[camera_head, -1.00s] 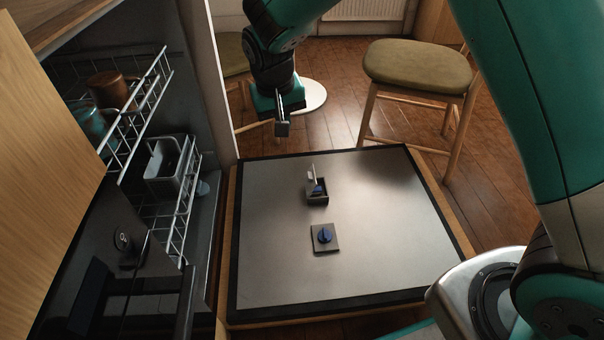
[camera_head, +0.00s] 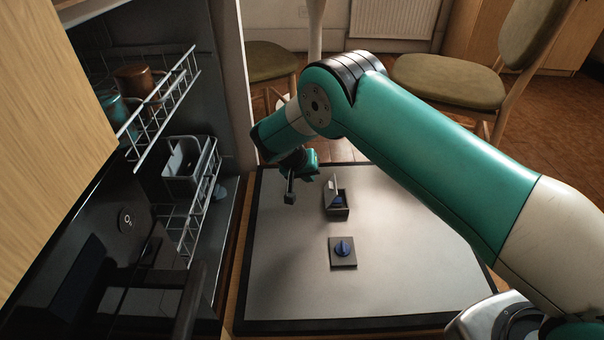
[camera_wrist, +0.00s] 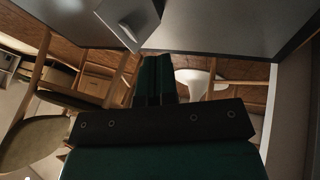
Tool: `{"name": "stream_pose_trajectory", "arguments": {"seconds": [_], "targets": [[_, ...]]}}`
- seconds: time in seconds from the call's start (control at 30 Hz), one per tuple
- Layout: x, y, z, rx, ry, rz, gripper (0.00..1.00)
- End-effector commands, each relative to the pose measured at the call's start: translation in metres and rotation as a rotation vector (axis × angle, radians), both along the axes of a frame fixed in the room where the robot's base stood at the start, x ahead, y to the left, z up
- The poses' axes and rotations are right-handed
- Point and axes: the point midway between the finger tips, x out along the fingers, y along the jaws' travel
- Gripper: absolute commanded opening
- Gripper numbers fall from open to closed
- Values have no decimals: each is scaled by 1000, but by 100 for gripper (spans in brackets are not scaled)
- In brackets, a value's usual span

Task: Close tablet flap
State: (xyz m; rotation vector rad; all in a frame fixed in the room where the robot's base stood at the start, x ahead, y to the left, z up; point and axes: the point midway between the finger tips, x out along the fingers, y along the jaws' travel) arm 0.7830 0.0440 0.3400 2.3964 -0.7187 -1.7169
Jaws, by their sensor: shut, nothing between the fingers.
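A blue part shows inside the compartment. It sits on the inner face of the lowered dishwasher door (camera_head: 290,280). My gripper (camera_head: 290,198) is shut and empty, above the door and left of the flap in the head view, apart from it. In the wrist view, my shut fingers (camera_wrist: 154,80) point towards the door, and the pale flap (camera_wrist: 128,18) shows just beyond them at the top left. The compartment's inside is hidden there.
A square plate with a blue knob (camera_head: 343,250) sits nearer than the compartment. The dishwasher racks (camera_head: 190,170), with a cutlery basket, stand at the left. Chairs (camera_head: 450,82) stand behind the door. The door's surface around the compartment is clear.

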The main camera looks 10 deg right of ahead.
Motion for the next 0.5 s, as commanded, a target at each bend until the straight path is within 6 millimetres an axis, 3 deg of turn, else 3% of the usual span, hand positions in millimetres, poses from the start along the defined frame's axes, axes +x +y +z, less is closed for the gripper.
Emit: {"name": "stream_pose_trajectory", "arguments": {"seconds": [0.03,0.1,0.3,0.5], "targets": [[3,-5,-15,-1,1,-1,0],[5,-12,-24,0,0,-2,0],[-1,-37,-31,0,1,0,0],[-2,-44,-32,1,0,0,0]]}}
